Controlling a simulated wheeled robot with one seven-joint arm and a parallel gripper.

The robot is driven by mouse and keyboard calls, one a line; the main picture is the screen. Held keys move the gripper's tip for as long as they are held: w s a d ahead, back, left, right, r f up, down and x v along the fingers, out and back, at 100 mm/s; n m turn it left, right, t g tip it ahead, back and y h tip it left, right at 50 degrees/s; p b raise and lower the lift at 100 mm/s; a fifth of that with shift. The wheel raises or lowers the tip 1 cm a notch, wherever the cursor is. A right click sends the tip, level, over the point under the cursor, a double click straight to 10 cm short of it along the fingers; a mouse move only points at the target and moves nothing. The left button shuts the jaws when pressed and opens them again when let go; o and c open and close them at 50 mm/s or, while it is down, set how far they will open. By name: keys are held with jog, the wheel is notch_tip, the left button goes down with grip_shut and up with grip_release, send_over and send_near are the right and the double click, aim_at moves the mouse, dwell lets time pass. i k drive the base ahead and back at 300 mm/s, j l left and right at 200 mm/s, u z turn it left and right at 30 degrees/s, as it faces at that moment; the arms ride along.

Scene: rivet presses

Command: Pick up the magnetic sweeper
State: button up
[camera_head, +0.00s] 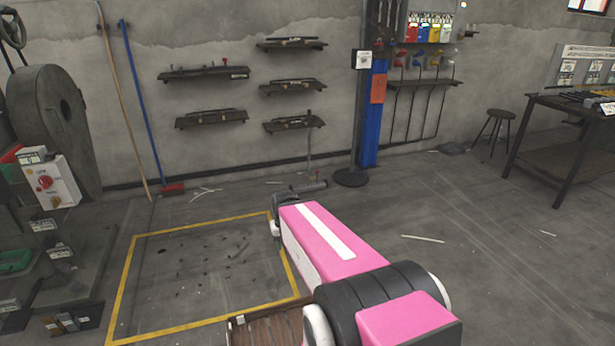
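What looks like the magnetic sweeper (309,148) is a thin upright pole against the back wall, just left of the dark column. Its lower end meets a dark, roughly horizontal shape close to the far end of my pink arm. I cannot tell whether that shape is the sweeper's head or part of my gripper. My arm reaches from the lower right toward the pole. My gripper's fingers cannot be made out, so whether they are open, shut or touching the pole is unclear.
A yellow floor outline (125,290) with scattered dark bits lies left of my arm. A blue broom (143,100) leans on the wall. A machine (55,130) stands at left. A workbench (560,130) and stool (497,122) stand at right. The right floor is mostly clear.

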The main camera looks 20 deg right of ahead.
aim_at(297, 190)
jog(key=i+l+z, duration=0.3)
jog(key=i, duration=1.05)
jog(key=i+j+z, duration=0.15)
jog(key=i+z, duration=0.15)
jog(key=i, duration=1.05)
